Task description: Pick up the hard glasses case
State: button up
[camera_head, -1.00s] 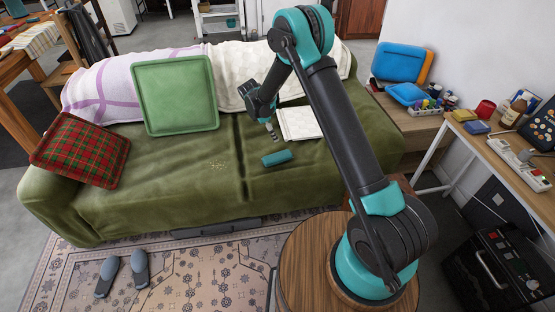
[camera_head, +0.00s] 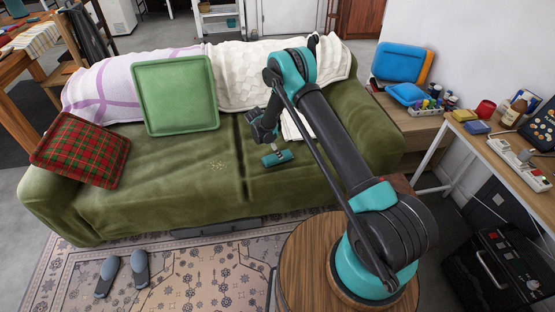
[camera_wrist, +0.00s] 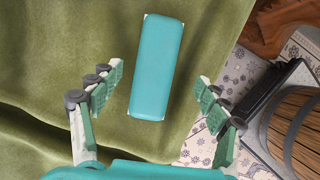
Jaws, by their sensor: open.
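The hard glasses case is a teal, rounded oblong (camera_head: 284,157) lying on the green sofa seat, right of the middle seam. In the wrist view the case (camera_wrist: 157,67) lies lengthwise ahead of and between my open fingers, with its near end between the fingertip pads. My gripper (camera_wrist: 159,92) is open and empty, with a gap on both sides of the case. In the head view my gripper (camera_head: 275,148) is just above the case and hides a small part of it. I cannot tell the exact height left between them.
The green sofa (camera_head: 190,185) has free seat around the case. A green cushion (camera_head: 175,95) and a plaid cushion (camera_head: 80,150) lie to the left. A white blanket (camera_head: 245,85) covers the backrest. A round wooden table (camera_head: 305,265) stands in front, beside my arm.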

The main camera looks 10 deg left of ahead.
jog(key=shift+a+f+x, duration=0.1)
jog(key=shift+a+x, duration=0.1)
jog(key=shift+x, duration=0.7)
jog(key=shift+a+f+x, duration=0.1)
jog(key=shift+a+x, duration=0.05)
jog(key=shift+x, duration=0.8)
jog(key=shift+a+x, duration=0.2)
jog(key=shift+x, duration=0.7)
jog(key=shift+c, duration=0.3)
jog(key=c, duration=1.3)
